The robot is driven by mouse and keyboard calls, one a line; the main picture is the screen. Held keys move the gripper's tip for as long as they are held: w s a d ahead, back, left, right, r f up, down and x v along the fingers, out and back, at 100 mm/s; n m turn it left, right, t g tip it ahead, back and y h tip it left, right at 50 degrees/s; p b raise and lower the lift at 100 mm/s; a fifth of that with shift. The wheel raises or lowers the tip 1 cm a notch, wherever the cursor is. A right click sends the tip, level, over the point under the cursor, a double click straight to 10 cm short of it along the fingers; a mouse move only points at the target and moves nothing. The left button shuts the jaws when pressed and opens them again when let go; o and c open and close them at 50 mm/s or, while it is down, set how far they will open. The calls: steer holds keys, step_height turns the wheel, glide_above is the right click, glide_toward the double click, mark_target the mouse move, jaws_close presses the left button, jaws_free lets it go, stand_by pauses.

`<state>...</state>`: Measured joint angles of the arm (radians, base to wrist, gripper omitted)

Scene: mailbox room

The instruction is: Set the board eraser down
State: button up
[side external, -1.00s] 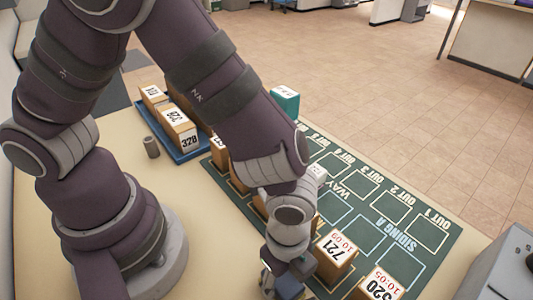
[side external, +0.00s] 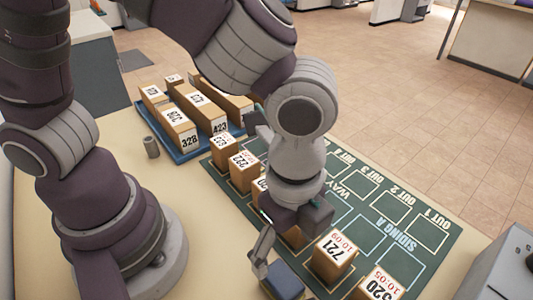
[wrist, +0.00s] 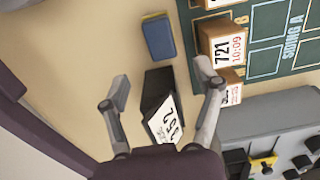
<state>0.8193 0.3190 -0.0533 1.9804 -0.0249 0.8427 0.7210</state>
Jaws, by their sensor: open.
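The board eraser (wrist: 158,37) is a blue block with a yellowish edge, lying on the bare tabletop just left of the green board. It also shows as a blue block (side external: 284,280) at the bottom of the side view. My gripper (wrist: 162,72) is open, with its fingers spread and apart from the eraser, which lies beyond the fingertips in the wrist view. In the side view my gripper (side external: 262,262) hangs above and beside the eraser; only one finger shows clearly there.
A dark block with a white label (wrist: 160,105) appears between and below my fingers. Block 721 (side external: 333,257) and block 520 (side external: 379,285) stand on the green board (side external: 420,235). A blue tray (side external: 190,155) of labelled blocks and a small grey cylinder (side external: 151,147) are farther back.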

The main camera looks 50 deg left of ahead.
steer(key=w+a+r+n+t+h, duration=0.1)
steer(key=w+a+r+n+t, duration=0.2)
steer(key=a+r+n, duration=0.6)
steer(key=a+n, duration=0.1)
steer(key=a, duration=0.1)
steer(key=shift+a+n, duration=0.35)
steer(key=shift+n, duration=0.05)
steer(key=shift+o, duration=0.5)
steer(key=s+a+r+n+t+y, duration=0.1)
steer(key=s+a+n+t, duration=0.1)
steer(key=a+n, duration=0.4)
steer(key=shift+a+n+t, duration=0.2)
steer(key=shift+n+t, duration=0.1)
steer(key=shift+n, duration=0.4)
